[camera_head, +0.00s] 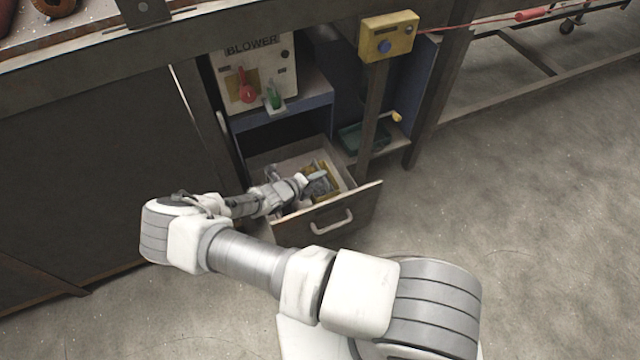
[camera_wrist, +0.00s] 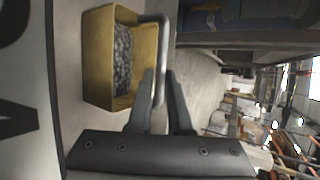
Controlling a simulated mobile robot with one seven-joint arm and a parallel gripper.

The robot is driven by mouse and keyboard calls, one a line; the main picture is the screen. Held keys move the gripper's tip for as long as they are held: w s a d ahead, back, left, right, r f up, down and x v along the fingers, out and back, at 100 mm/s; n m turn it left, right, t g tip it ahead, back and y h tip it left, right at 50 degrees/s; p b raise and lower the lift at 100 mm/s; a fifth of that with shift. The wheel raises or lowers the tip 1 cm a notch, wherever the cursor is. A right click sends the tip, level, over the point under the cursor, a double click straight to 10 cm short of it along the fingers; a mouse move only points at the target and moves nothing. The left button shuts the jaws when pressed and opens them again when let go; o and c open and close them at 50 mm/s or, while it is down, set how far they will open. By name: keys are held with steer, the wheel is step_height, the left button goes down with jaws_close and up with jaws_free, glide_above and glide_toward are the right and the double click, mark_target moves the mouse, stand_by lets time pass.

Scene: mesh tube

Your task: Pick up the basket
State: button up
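The basket (camera_wrist: 97,60) is a yellow, open-topped box with dark grey, pebble-like contents, in the upper left of the wrist view. In the head view its yellow side (camera_head: 331,170) shows inside an open drawer (camera_head: 290,232). A grey bent bar (camera_wrist: 163,40), which looks like its handle, runs beside it. My gripper (camera_wrist: 160,75) has one dark finger on each side of this bar. Any gap between fingers and bar is too small to tell. In the head view my gripper (camera_head: 303,183) is inside the drawer, close beside the basket.
The drawer front has a metal handle (camera_head: 333,222). A blower panel (camera_head: 252,75) with red and green controls sits above the drawer. A yellow button box (camera_head: 388,37) on a post (camera_head: 373,115) stands to the right. Bare floor (camera_head: 530,220) lies at the right.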

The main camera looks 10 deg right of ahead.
jaws_close()
steer(key=shift+r, duration=0.15)
stand_by(1.2)
